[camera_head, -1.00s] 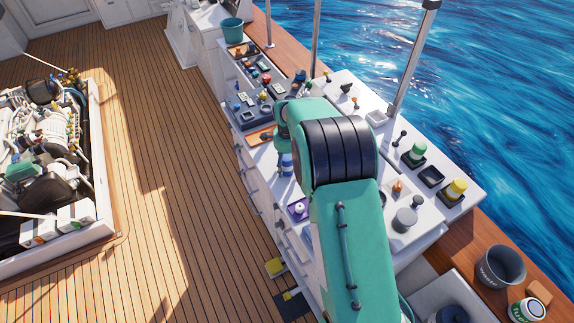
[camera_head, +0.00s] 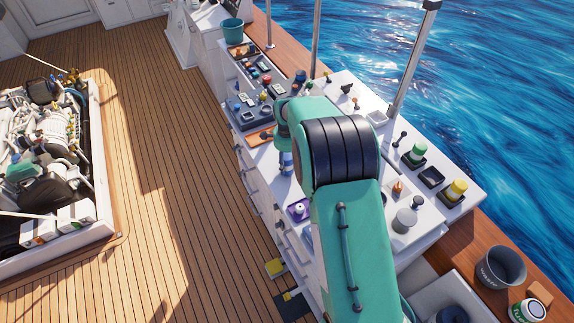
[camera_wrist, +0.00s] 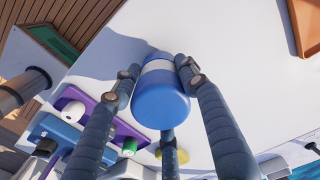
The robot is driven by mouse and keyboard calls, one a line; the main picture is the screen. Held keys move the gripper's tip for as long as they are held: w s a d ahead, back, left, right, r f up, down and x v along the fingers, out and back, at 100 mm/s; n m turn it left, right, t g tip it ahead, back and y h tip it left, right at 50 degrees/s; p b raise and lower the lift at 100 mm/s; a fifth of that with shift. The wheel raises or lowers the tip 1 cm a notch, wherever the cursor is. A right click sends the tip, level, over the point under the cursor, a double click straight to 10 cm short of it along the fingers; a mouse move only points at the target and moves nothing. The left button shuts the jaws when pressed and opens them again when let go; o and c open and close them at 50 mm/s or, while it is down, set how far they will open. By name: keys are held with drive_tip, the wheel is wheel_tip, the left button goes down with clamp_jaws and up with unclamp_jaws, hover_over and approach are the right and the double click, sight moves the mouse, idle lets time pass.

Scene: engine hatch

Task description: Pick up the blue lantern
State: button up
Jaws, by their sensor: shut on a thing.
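The blue lantern (camera_wrist: 160,98) is a rounded blue body with a pale band, seen close in the wrist view. My gripper (camera_wrist: 157,80) has its dark ribbed fingers closed around it, one on each side and one below in the picture. The lantern is over the white counter top, and I cannot tell whether it still touches the counter. In the head view the lantern (camera_head: 287,164) shows as a small blue piece below my arm's end. My arm hides most of the gripper there.
In the wrist view a purple tray (camera_wrist: 108,122) and a blue tray (camera_wrist: 67,134) lie at lower left. An orange tray (camera_wrist: 305,28) is at upper right. In the head view a dark tray of small items (camera_head: 262,80) stands farther along. Open deck (camera_head: 170,150) lies left.

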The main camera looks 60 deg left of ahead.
sight(287, 156)
wheel_tip(287, 156, up, 9)
drive_tip(key=shift+r, duration=0.2)
idle(0.3)
idle(0.5)
